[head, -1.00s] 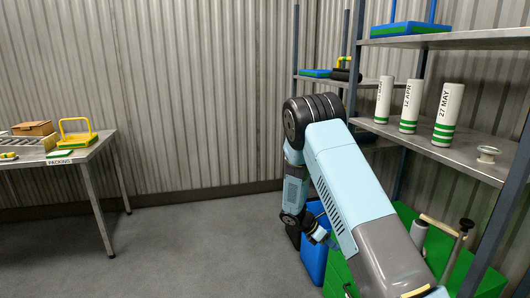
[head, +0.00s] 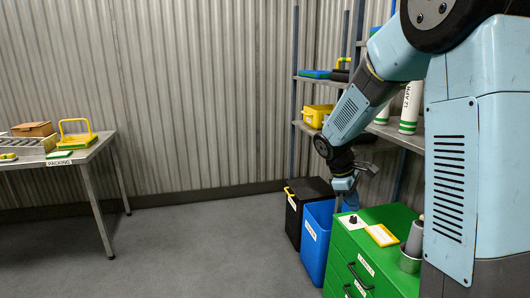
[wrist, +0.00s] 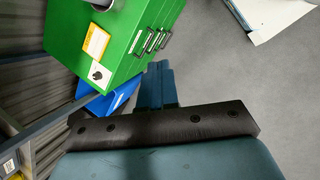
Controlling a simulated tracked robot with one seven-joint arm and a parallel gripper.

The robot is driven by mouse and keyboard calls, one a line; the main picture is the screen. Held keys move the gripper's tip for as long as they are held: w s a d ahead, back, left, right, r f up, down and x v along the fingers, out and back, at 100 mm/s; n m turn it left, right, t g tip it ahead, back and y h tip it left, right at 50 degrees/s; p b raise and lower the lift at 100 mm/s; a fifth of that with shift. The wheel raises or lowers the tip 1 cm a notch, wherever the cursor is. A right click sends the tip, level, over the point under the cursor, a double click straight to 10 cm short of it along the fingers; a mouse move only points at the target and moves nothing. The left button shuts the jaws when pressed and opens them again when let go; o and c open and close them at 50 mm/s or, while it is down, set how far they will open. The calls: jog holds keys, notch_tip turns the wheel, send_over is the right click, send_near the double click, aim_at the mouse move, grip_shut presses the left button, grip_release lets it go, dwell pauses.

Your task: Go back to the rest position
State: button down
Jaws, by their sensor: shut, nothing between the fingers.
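My gripper (head: 351,200) hangs at the end of my blue arm, fingers pointing down, in front of the green cabinet's far end and over the blue bin (head: 317,228) area in the head view. In the wrist view the blue fingers (wrist: 158,68) lie side by side, shut with nothing between them. The green cabinet (wrist: 125,25) is to their upper left there, and part of the blue bin (wrist: 112,98) shows beside them. I cannot tell the exact gap between gripper and bin.
A black bin (head: 302,205) stands beside the blue bin. Shelves with a white can tube (head: 410,105) and a yellow container (head: 317,114) are behind my arm. A packing table (head: 85,152) stands at the left. The grey floor between is clear.

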jog(key=s+a+r+m+t+y, duration=0.1)
jog(key=s+r+m, duration=0.4)
jog(key=s, duration=0.7)
jog(key=s+a+r+m+t+y, duration=0.1)
jog(key=s+r+m+t+y, duration=0.2)
jog(key=s+r+m, duration=0.3)
jog(key=shift+s+a+r+t+y, duration=0.3)
jog(key=shift+s+r+t, duration=0.5)
jog(key=shift+s+r, duration=2)
jog(key=shift+s+f, duration=0.75)
jog(key=shift+s, duration=0.05)
